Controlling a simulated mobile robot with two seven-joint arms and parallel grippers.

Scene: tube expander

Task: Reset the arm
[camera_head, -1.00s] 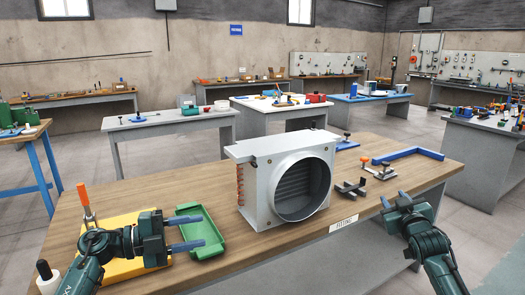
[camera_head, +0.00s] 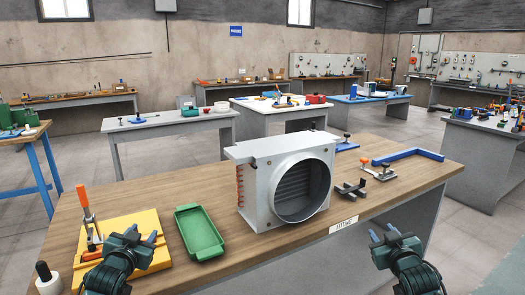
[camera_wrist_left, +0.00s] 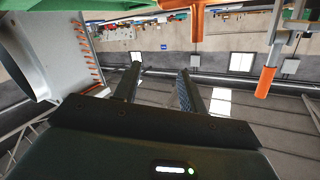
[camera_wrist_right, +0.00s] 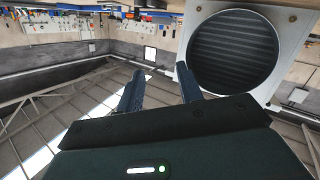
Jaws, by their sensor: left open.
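My left gripper (camera_head: 142,233) is open and empty above the front of the yellow board (camera_head: 152,254), pointing away from me. Its two fingers (camera_wrist_left: 158,82) stand apart in the left wrist view, with nothing between them. My right gripper (camera_head: 382,232) is open and empty in front of the bench edge, to the right of the grey box unit. Its fingers also stand apart in the right wrist view (camera_wrist_right: 160,82). The grey unit (camera_head: 248,170), with a round duct opening and copper tube ends on its left side, stands upright between the grippers.
Other benches stand behind.

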